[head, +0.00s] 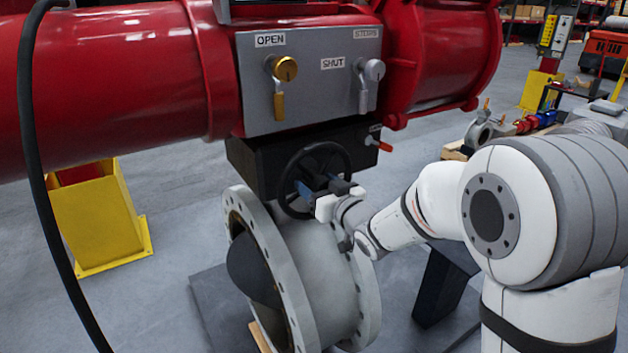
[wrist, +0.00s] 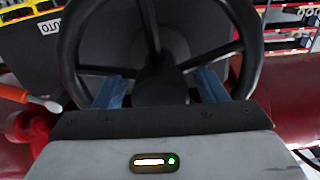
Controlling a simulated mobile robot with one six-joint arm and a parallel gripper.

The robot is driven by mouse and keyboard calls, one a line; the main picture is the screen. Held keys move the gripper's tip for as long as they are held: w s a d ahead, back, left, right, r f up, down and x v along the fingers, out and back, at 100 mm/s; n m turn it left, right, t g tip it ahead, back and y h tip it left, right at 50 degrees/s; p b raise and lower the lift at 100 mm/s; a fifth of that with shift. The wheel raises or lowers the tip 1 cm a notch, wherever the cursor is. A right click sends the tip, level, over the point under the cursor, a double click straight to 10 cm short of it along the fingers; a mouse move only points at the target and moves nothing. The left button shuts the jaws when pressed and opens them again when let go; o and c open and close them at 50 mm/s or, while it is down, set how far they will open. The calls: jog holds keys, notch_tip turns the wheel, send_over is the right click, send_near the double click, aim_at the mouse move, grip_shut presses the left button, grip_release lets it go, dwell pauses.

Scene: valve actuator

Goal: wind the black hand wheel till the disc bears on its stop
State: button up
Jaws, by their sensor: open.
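The black hand wheel (head: 293,172) stands on the black gearbox under the red actuator, in the middle of the head view. In the wrist view the wheel (wrist: 68,45) fills the upper middle, with its hub and spokes facing me. My gripper (head: 305,190) is at the wheel's lower right part. Its two blue fingers are apart, one on each side of the hub in the wrist view (wrist: 160,90). I cannot tell whether the fingers touch the wheel. The dark disc (head: 252,268) sits tilted inside the grey valve body (head: 325,285). Its stop cannot be made out.
A grey panel (head: 310,95) with OPEN and SHUT labels and two levers is above the wheel. An orange-tipped lever (head: 380,145) sticks out right of the gearbox. A black hose (head: 45,200) hangs at left. A yellow stand (head: 100,220) is on the floor.

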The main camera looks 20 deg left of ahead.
jog(key=shift+w+a, duration=0.45)
jog(key=shift+a, duration=0.15)
jog(key=c, duration=1.4)
jog(key=shift+a, duration=0.1)
